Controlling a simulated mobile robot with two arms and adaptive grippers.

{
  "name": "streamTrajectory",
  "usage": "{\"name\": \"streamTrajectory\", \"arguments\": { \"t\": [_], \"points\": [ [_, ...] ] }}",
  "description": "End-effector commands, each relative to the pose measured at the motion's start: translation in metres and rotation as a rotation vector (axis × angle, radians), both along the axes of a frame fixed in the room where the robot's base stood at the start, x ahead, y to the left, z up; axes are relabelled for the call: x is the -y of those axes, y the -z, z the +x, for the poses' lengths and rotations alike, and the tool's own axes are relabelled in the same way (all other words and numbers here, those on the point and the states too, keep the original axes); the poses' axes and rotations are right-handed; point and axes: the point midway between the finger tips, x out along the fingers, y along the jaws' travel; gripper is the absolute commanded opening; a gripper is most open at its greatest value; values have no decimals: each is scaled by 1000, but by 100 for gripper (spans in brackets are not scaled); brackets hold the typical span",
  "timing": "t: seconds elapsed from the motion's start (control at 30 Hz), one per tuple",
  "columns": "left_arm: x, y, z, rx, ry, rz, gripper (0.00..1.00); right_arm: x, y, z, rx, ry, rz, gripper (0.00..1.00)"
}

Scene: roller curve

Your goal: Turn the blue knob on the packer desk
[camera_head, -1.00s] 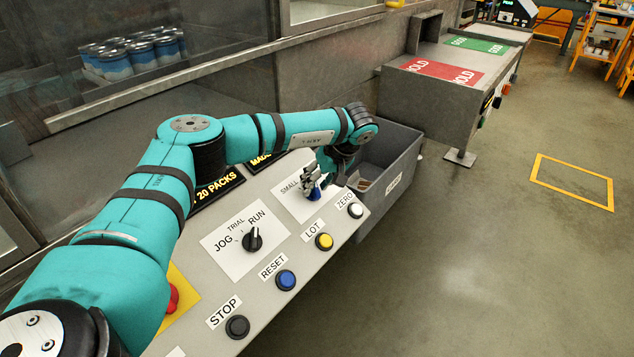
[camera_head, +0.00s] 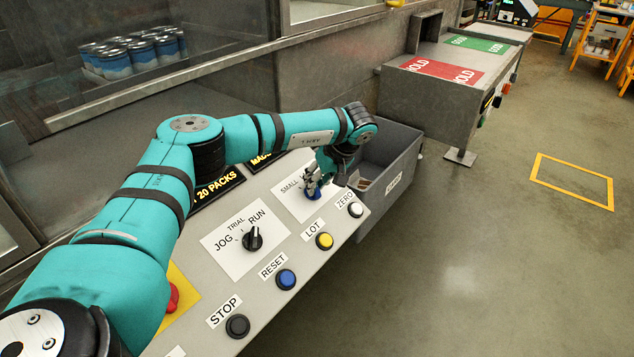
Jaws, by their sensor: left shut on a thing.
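The blue knob (camera_head: 315,194) sits on a white plate marked SMALL on the sloped panel of the packer desk (camera_head: 268,209). My left gripper (camera_head: 313,187) reaches down over it from above and is shut on it. The fingers cover much of the knob and part of the plate's lettering, so its full pointing direction is hard to read. My right gripper is not in the picture.
Nearby on the panel are a black JOG/TRIAL/RUN selector (camera_head: 252,239), a white ZERO button (camera_head: 355,210), a yellow LOT button (camera_head: 324,241), a blue RESET button (camera_head: 285,280) and a dark STOP button (camera_head: 237,326). A grey bin (camera_head: 403,183) stands just beyond the panel's end.

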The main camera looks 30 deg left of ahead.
Motion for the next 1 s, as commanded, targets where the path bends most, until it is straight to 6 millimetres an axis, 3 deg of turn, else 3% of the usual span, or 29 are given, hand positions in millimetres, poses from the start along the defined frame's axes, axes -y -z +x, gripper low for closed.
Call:
{"name": "streamTrajectory", "arguments": {
  "t": [1.0],
  "points": [
    [-1, 0, -6, 414, -714, -34, 0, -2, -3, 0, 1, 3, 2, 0]
  ]
}}
